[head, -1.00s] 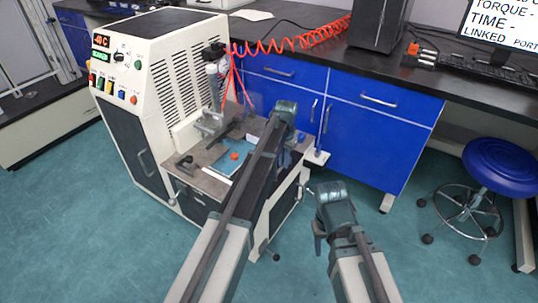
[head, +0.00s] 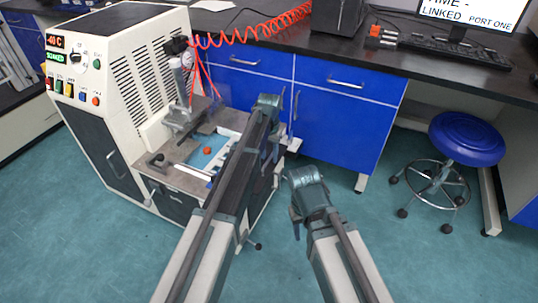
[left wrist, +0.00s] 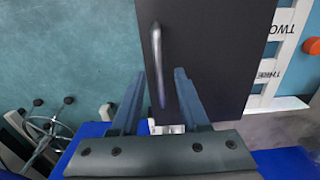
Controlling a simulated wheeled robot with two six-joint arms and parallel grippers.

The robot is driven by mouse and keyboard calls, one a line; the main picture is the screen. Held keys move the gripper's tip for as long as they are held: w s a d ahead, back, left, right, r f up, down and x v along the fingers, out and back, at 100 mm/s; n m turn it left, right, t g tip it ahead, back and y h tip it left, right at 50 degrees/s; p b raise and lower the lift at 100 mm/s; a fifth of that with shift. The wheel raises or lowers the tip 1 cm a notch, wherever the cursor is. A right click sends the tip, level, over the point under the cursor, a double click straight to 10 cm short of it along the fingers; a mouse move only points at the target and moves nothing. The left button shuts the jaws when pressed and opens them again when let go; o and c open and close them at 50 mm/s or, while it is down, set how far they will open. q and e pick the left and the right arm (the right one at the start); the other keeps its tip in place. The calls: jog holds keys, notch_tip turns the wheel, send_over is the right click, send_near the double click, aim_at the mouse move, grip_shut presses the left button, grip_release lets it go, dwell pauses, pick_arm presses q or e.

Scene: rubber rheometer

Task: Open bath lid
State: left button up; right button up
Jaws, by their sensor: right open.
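The bath (head: 203,158) sits in the grey top of the cream machine, with blue inside, an orange knob and a white strip along it. My left arm covers its right side. In the left wrist view a dark flat panel (left wrist: 215,45), apparently the bath lid, carries a silver bar handle (left wrist: 157,60). My left gripper (left wrist: 160,73) is open and empty, its two fingers on either side of the handle's lower end in the picture; contact cannot be told. In the head view its fingers are hidden by my arm. My right gripper (head: 296,222) is open, away from the machine, over the floor.
The white strip (left wrist: 273,50) is marked TWO and THREE. The machine's control panel (head: 75,75) stands at left. Blue cabinets (head: 345,115) under a dark counter are behind, with a red coiled hose (head: 255,30). A blue stool (head: 467,138) stands right. Floor between is clear.

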pick_arm(q)
jog(key=shift+r, duration=0.15)
notch_tip(320, 180, up, 14)
jog(key=p, duration=1.3)
jog(key=shift+f+p, duration=0.25)
jog(key=shift+p, duration=0.15)
jog(key=s+r+p, duration=1.1)
jog(key=s, duration=0.4)
jog(key=s+d+r+y+p, duration=0.1)
jog(key=s+r+p, duration=1)
jog(key=s, duration=0.4)
jog(key=shift+s+r, duration=0.2)
jog(key=shift+s, duration=0.05)
jog(key=shift+d, duration=0.1)
